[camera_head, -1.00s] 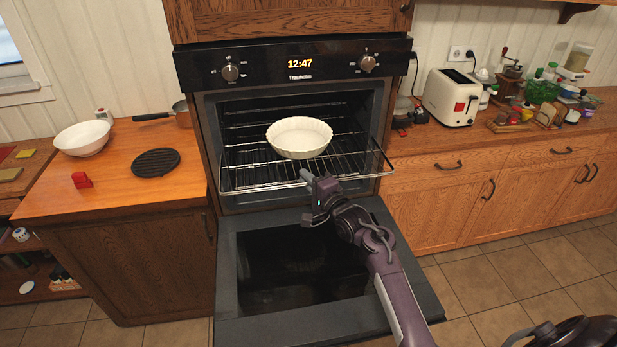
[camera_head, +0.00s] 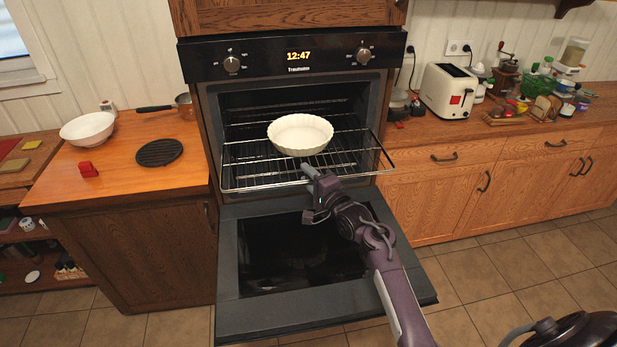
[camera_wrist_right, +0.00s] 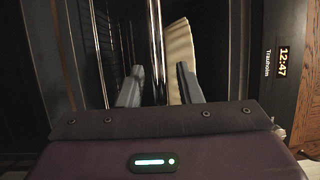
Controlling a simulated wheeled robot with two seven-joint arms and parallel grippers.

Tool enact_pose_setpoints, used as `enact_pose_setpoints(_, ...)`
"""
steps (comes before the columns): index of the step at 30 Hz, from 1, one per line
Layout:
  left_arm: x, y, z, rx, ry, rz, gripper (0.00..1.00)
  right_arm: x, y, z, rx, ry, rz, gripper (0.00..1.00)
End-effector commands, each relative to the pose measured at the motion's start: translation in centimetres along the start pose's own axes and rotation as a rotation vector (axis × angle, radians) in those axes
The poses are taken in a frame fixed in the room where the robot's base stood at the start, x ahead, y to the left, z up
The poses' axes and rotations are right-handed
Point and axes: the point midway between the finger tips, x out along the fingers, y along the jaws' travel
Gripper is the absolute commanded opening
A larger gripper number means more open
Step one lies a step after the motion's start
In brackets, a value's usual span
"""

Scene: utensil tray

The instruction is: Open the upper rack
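The upper rack (camera_head: 240,183) is a wire rack that sticks out from the open oven, with its front bar above the lowered door. A white fluted pie dish (camera_head: 300,134) sits on it. My right gripper (camera_head: 309,172) is at the middle of the rack's front edge. In the right wrist view, its two fingers (camera_wrist_right: 158,85) stand apart, with thin rack wires (camera_wrist_right: 155,25) and the pale dish (camera_wrist_right: 180,55) beyond them. I cannot tell whether the fingers touch the front bar. My left gripper is not in view.
The oven door (camera_head: 228,260) is folded down below the rack, under my right arm. A wooden counter with a white bowl (camera_head: 87,128) and a black trivet (camera_head: 159,152) is at left. A toaster (camera_head: 449,92) stands on the right counter.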

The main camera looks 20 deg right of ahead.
Motion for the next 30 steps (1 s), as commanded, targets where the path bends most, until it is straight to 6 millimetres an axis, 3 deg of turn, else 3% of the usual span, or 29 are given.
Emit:
enact_pose_setpoints(11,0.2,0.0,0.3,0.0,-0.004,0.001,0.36,-0.7,0.1,0.0,0.0,-0.001,0.0,0.33)
enact_pose_setpoints(22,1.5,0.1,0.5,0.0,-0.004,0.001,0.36,-6.3,0.3,0.0,0.0,-0.001,0.002,0.33)
enact_pose_setpoints(30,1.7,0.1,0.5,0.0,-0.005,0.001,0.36,-7.8,0.1,0.0,0.0,-0.001,0.0,0.33)
